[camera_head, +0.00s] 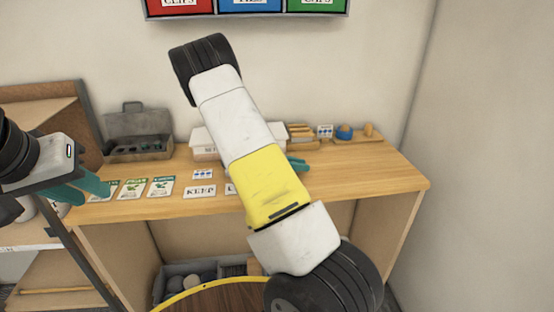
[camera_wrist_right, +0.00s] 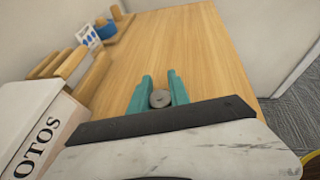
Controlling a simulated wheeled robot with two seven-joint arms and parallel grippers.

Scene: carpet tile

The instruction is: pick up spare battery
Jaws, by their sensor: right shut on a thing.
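The spare battery appears as a small grey round end (camera_wrist_right: 160,99) between the teal fingers of my right gripper (camera_wrist_right: 161,90) in the right wrist view. The gripper is shut on it, above the wooden desk top. In the head view my right arm hides the battery, and only a little of the right gripper's teal fingers (camera_head: 298,164) shows beside the arm. My left gripper (camera_head: 88,186) is at the left, over the desk's left end, with its teal fingers apart and nothing seen between them.
A white box (camera_wrist_right: 28,113) with lettering stands left of my right gripper. Wooden pieces and a blue roll (camera_head: 344,132) lie at the back. A grey toolbox (camera_head: 138,147), seed packets (camera_head: 161,186) and a KEEP card (camera_head: 199,191) are on the left. The desk's right end (camera_head: 375,172) is clear.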

